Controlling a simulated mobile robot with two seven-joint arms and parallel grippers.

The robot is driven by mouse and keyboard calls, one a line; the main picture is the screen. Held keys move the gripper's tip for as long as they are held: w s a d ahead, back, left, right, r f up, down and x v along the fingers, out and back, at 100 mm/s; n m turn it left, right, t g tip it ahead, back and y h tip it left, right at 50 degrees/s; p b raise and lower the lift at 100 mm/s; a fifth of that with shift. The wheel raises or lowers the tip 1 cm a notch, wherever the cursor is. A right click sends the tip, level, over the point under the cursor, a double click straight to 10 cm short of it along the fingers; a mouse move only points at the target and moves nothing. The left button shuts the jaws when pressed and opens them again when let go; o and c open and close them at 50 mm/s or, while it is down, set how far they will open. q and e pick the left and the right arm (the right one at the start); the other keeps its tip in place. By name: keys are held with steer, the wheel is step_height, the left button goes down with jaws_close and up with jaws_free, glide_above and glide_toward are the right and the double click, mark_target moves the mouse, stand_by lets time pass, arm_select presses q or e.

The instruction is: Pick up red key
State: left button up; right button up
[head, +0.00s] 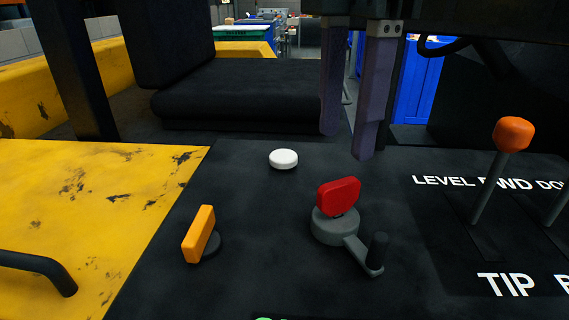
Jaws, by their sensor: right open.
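The red key (338,196) stands upright in a grey round switch (335,228) on the black control panel, with its flat head showing. My right gripper (345,145) comes down from the top of the head view, above and behind the key. Its two long purple-grey fingers are apart with nothing between them, and they do not touch the key. My left gripper is not in view.
An orange knob (199,234) stands left of the key, and a white button (284,159) lies behind it. A grey crank with a black handle (376,253) sits close in front right. A lever with an orange top (514,134) rises at right. A black seat (250,95) is behind the panel.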

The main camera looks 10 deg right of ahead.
mark_target(340, 182)
step_height(340, 182, down, 2)
steer(key=shift+s+f, duration=0.1)
steer(key=shift+s, duration=0.05)
step_height(340, 182, down, 5)
steer(key=shift+d+f, duration=0.1)
steer(key=shift+f, duration=0.1)
steer(key=shift+w, duration=0.2)
jaws_close()
stand_by(0.3)
